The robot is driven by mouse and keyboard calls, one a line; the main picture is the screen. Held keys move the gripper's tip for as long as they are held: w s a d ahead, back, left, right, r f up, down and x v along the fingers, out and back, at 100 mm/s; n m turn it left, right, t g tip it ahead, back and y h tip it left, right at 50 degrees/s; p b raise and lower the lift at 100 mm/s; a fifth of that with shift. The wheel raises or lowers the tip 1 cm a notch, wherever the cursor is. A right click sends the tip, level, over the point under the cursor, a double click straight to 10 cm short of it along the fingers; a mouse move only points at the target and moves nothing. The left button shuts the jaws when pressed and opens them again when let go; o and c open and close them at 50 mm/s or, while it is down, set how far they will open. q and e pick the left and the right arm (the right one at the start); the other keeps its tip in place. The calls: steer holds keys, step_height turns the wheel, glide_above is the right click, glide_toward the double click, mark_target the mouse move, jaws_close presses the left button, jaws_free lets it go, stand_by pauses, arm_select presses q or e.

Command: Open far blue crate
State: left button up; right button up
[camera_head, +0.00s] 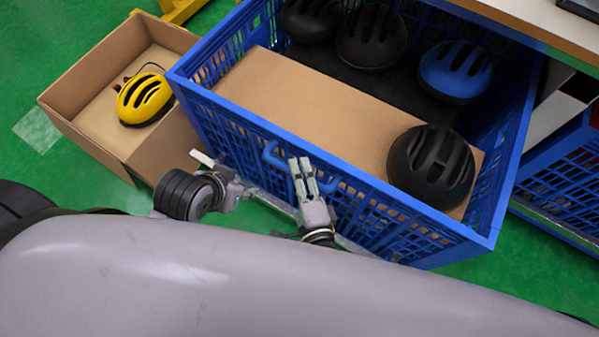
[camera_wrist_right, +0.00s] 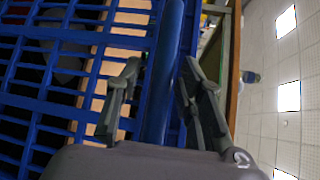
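A large blue crate (camera_head: 215,108) with lattice walls fills the middle of the head view. A blue handle (camera_head: 277,160) sticks out from its near wall. My right gripper (camera_head: 302,172) is at this handle. In the right wrist view, the blue handle bar (camera_wrist_right: 165,60) runs between the two fingers of my right gripper (camera_wrist_right: 160,85). A small gap shows beside the left finger, so the gripper looks open around the bar. My left gripper (camera_head: 222,172) is left of the handle, in front of the crate's wall, with its fingers apart and empty.
The crate holds black helmets (camera_head: 432,165), a blue helmet (camera_head: 455,72) and a cardboard piece (camera_head: 300,105). A cardboard box (camera_head: 85,95) with a yellow helmet (camera_head: 144,99) stands left. Another blue crate (camera_head: 560,185) is at right. A tabletop (camera_head: 540,18) overhangs the back right.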

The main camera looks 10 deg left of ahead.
steer(key=v, duration=1.2)
steer(key=shift+f, duration=0.1)
stand_by(0.4)
